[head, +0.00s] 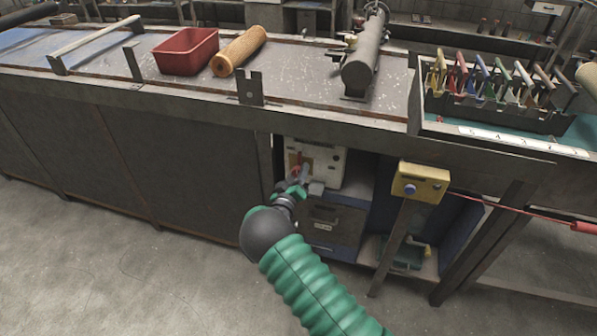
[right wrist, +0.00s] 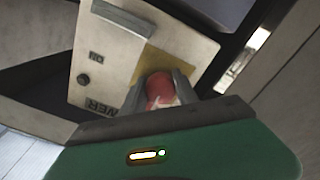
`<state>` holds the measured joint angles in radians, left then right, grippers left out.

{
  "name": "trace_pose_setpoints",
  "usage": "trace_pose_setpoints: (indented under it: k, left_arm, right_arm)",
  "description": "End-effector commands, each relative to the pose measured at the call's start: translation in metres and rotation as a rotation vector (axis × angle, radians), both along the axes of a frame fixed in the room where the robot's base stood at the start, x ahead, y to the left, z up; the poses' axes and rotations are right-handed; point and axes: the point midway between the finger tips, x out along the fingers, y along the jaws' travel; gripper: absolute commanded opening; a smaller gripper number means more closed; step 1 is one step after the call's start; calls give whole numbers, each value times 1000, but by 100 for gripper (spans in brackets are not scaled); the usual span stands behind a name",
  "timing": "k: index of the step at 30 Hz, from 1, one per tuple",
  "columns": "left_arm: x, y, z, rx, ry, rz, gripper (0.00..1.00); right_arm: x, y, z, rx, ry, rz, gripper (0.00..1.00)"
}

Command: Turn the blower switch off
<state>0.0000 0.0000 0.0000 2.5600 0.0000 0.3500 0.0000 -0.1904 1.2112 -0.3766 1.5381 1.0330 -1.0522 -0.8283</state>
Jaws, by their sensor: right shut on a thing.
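The blower switch is a red knob (right wrist: 159,88) on a tan plate (right wrist: 152,62) of a pale control box (head: 328,162) under the bench. My right gripper (right wrist: 158,92) is shut on the red knob, with one finger on each side of it. In the head view my right gripper (head: 299,178) reaches the front of the box and partly hides the knob. My left gripper is not in view.
A yellow box with a blue button (head: 420,183) stands on a post to the right, with a red cable. Dark drawers (head: 333,226) sit below the control box. The bench above holds a red bin (head: 186,52), a tan roll (head: 239,50) and a grey cylinder (head: 363,55).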

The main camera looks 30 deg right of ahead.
Motion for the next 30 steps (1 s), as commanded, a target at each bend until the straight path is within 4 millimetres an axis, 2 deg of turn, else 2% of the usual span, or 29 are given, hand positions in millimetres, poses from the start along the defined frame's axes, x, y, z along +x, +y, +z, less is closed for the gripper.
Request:
trace_pose_setpoints:
  k: [13,14,18,27,30]
  left_arm:
    - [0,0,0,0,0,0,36]
    - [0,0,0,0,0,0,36]
    - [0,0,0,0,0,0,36]
    - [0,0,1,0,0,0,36]
    - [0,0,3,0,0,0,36]
  right_arm:
    - [2,2,-1,-7,10,7,0]
    - [2,3,-1,-7,10,7,37]
    - [1,2,0,-6,9,4,55]
    - [0,1,0,-7,7,3,57]
    - [-4,7,1,-6,9,3,57]
